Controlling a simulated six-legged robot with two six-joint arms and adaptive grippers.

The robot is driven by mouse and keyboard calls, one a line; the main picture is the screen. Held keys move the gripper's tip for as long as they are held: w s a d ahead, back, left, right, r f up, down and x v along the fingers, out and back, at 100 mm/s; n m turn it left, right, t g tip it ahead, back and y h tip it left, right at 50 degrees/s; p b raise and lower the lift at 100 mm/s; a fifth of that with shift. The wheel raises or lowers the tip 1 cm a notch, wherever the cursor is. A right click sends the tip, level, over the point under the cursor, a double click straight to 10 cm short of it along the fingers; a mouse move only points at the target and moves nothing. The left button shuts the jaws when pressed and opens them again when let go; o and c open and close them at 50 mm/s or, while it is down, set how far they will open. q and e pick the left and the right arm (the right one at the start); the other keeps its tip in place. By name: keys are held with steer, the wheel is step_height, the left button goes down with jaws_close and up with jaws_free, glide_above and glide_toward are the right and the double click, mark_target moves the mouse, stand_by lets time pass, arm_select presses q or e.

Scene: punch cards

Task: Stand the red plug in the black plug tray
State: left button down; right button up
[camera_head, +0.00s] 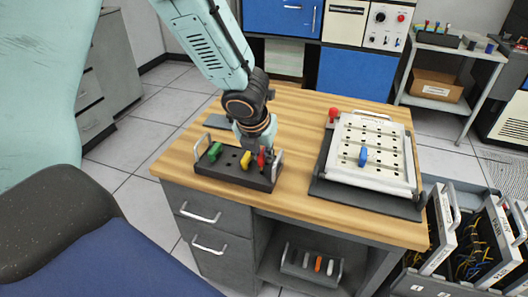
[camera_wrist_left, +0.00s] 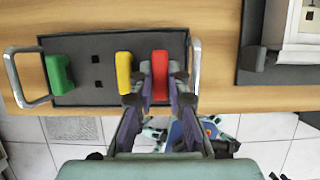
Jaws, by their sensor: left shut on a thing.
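The black plug tray (camera_head: 226,173) sits on the wooden table's front left part, a metal handle at each end. It also shows in the left wrist view (camera_wrist_left: 92,97). The red plug (camera_head: 261,158) is at the tray's right end, upright; the left wrist view shows it from above (camera_wrist_left: 160,72). My left gripper (camera_head: 257,151) comes down from above and is shut on the red plug, one finger on each side. A yellow plug (camera_wrist_left: 124,72) stands just left of it, and a green plug (camera_wrist_left: 59,74) at the tray's left end. The red plug's foot is hidden. My right gripper is not in view.
A white panel (camera_head: 370,178) with rows of slots and a blue plug (camera_head: 363,156) lies on a dark mat to the right. A red knob (camera_head: 333,115) is at its back left corner. Another plug tray (camera_head: 310,268) is on the shelf below. Bare wood lies between tray and panel.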

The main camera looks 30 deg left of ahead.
arm_select(q)
steer(key=shift+d+f+b, duration=0.1)
steer(key=shift+f+b, duration=1.15)
steer(key=shift+f, duration=0.1)
stand_by(1.9)
steer(key=shift+s, duration=0.1)
steer(key=c, duration=1.2)
jaws_free()
steer(key=shift+f, duration=0.1)
steer(key=shift+r, duration=0.35)
steer(key=shift+v, duration=5.8)
steer(key=shift+f, duration=0.1)
